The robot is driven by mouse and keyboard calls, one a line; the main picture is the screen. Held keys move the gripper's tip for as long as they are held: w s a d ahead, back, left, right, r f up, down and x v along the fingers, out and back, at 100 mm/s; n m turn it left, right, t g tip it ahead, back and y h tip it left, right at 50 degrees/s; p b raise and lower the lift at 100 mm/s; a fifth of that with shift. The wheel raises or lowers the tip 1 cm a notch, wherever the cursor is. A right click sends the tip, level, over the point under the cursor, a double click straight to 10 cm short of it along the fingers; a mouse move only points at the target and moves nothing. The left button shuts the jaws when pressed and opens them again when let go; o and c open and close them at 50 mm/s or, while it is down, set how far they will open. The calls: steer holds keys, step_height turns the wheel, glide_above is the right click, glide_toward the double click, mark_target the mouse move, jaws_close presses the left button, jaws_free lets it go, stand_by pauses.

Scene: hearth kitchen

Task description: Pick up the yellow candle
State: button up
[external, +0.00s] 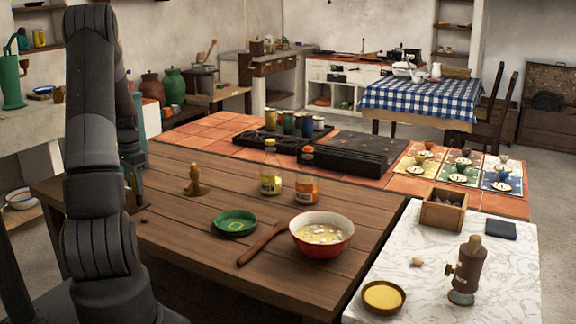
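A small yellow-brown object (197,181) stands upright on the left part of the dark wooden table; it has a wide base and a narrow top, and looks like the candle. It is small in the view, so I cannot be sure. My gripper (136,196) points down at the table's left side, to the left of this object and apart from it. My arm partly hides the gripper, and its finger opening does not show clearly.
On the wooden table (190,228) are a green dish (234,224), a wooden utensil (262,243), a red bowl (322,250) of yellow soup and two jars (271,181) (307,188). A dark stove top (345,158) lies behind. Bare wood surrounds the candle-like object.

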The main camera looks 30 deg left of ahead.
jaws_close()
steer(key=shift+r, duration=0.15)
